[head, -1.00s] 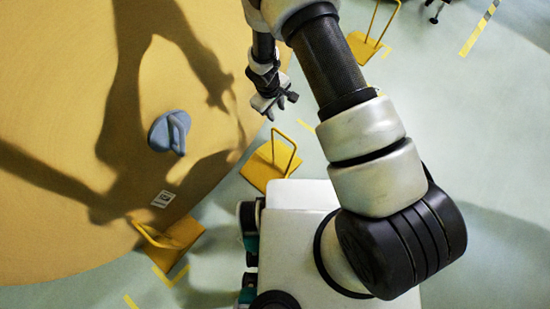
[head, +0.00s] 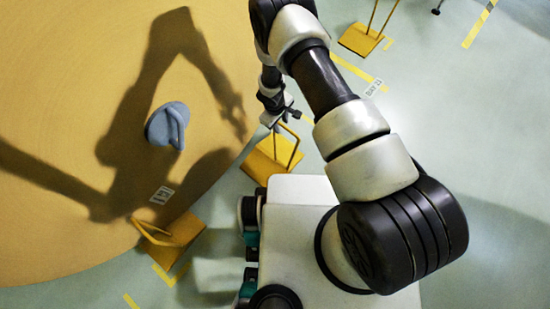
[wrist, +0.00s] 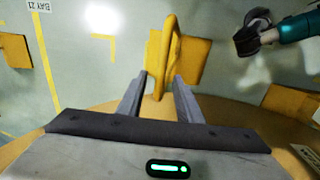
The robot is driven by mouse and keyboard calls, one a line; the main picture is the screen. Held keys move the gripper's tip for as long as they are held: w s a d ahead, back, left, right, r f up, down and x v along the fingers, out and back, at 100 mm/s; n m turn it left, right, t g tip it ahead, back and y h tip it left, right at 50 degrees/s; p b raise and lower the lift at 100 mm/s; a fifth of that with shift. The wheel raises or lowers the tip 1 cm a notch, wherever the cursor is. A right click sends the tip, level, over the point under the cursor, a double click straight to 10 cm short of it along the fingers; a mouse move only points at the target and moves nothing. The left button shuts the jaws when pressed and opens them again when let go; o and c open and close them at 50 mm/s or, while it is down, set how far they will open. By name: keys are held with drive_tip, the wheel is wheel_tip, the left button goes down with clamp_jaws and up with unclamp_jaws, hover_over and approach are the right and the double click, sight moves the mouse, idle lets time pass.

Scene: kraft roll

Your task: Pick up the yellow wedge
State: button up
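A yellow wedge with an upright loop handle (head: 262,165) sits on the floor against the lower right edge of the big kraft roll. My gripper (head: 284,118) is just above its handle in the head view. In the wrist view, my open gripper (wrist: 158,92) has one finger on each side of the lower end of the wedge's handle (wrist: 162,60) in the picture. I cannot tell how deep the handle is between the fingers. The wedge's flat body (wrist: 192,60) shows beyond, to the right.
The kraft roll (head: 60,90) fills the left, with a blue-grey plug (head: 167,125) in it. Other yellow wedges stand at the roll's lower edge (head: 168,240) and at the top right (head: 362,38). The floor (head: 470,120) on the right is mostly clear.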

drive_tip(key=f, duration=0.1)
drive_tip(key=f+b, duration=0.1)
drive_tip(key=f, duration=0.3)
drive_tip(key=shift+w+d, duration=0.3)
drive_tip(key=shift+w, duration=0.1)
drive_tip(key=shift+c, duration=0.5)
clamp_jaws()
idle(0.4)
drive_tip(key=shift+w+a, duration=0.1)
